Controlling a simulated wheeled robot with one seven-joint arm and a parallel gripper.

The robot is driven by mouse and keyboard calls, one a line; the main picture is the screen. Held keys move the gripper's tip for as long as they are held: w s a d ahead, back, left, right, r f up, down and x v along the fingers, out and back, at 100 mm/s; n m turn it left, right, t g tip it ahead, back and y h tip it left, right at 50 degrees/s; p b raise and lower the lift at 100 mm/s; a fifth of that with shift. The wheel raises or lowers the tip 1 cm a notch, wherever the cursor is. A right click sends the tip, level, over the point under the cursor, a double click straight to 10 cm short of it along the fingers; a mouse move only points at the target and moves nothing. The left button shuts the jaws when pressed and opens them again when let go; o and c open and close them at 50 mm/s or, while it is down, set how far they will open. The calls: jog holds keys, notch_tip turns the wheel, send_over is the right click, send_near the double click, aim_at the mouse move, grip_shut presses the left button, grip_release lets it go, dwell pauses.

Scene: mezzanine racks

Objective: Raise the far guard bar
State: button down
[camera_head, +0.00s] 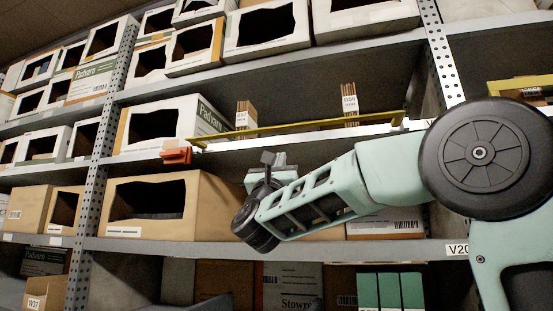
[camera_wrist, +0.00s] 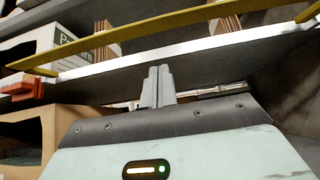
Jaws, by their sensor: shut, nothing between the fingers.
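A long yellow guard bar (camera_head: 300,129) runs across the front of a middle shelf bay, just above the white shelf edge. It also crosses the upper part of the wrist view (camera_wrist: 190,23). A red-orange bracket (camera_head: 177,155) sits near its left end, and shows at the left in the wrist view (camera_wrist: 22,88). A second yellow bar (camera_head: 520,85) shows partly at the right, beyond an upright. My gripper (camera_head: 272,158) is shut and empty, below the long bar and apart from it. Its closed fingers (camera_wrist: 157,84) point toward the white shelf edge in the wrist view.
Narrow brown cartons (camera_head: 350,103) stand behind the long bar. An open white box (camera_head: 165,124) is left of it, and a large tan box (camera_head: 170,205) sits on the shelf below. Perforated metal uprights (camera_head: 440,50) flank the bay. Room behind the bar is mostly empty.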

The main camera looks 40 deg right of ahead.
notch_tip(320, 180, up, 7)
jog(key=w+d+p, duration=0.1)
jog(key=p, duration=0.3)
jog(key=shift+d+f, duration=0.15)
jog(key=shift+d, duration=0.1)
jog(key=shift+a, duration=0.1)
